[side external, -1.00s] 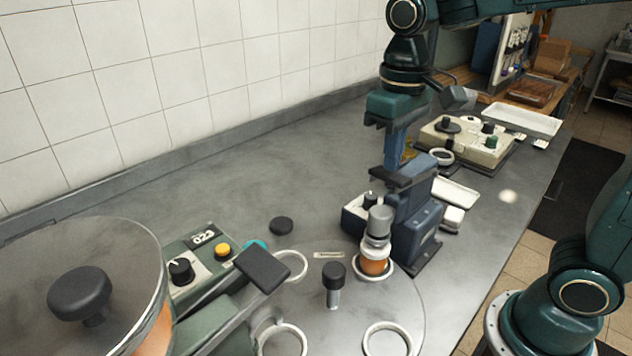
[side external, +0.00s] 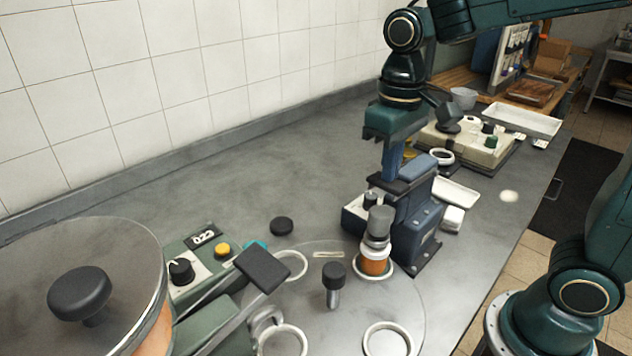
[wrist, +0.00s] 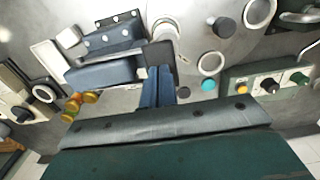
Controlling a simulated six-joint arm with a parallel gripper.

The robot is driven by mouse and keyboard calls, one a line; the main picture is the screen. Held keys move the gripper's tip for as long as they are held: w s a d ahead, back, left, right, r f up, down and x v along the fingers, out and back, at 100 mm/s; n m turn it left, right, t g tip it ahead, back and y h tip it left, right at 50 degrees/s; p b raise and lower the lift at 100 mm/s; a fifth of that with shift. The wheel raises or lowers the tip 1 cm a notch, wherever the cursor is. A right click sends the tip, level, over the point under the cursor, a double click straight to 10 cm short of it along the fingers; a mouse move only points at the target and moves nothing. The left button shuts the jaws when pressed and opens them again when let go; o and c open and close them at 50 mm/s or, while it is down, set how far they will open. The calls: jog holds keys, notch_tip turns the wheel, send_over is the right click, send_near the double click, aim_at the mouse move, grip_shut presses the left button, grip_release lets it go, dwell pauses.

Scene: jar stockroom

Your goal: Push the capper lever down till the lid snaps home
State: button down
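The blue capper (side external: 415,220) stands on the steel bench, with its dark lever bar (side external: 392,184) across the front of its top. Its grey press head (side external: 380,222) sits over a jar with orange contents (side external: 373,266), which stands upright in a white ring. Whether the lid is seated is too small to tell. My gripper (side external: 393,172) points down, its blue fingers at the lever bar. In the wrist view the capper's blue top (wrist: 105,68) and dark lever bar (wrist: 160,56) lie just beyond my gripper (wrist: 158,72). The fingers are together, with nothing visible between them.
A green control box (side external: 205,260) with a yellow button and a large round lidded vessel (side external: 80,290) stand at the left. A black-knobbed post (side external: 334,285) and white rings (side external: 387,338) are in front. A cream device (side external: 465,140) stands behind the capper. The bench at the back left is clear.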

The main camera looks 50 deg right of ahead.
jog(key=shift+a+f, duration=0.1)
jog(key=shift+f, duration=0.9)
jog(key=shift+r, duration=2.35)
jog(key=shift+r, duration=0.15)
notch_tip(320, 180, up, 5)
jog(key=shift+f, duration=0.15)
jog(key=shift+s, duration=0.1)
dwell(0.3)
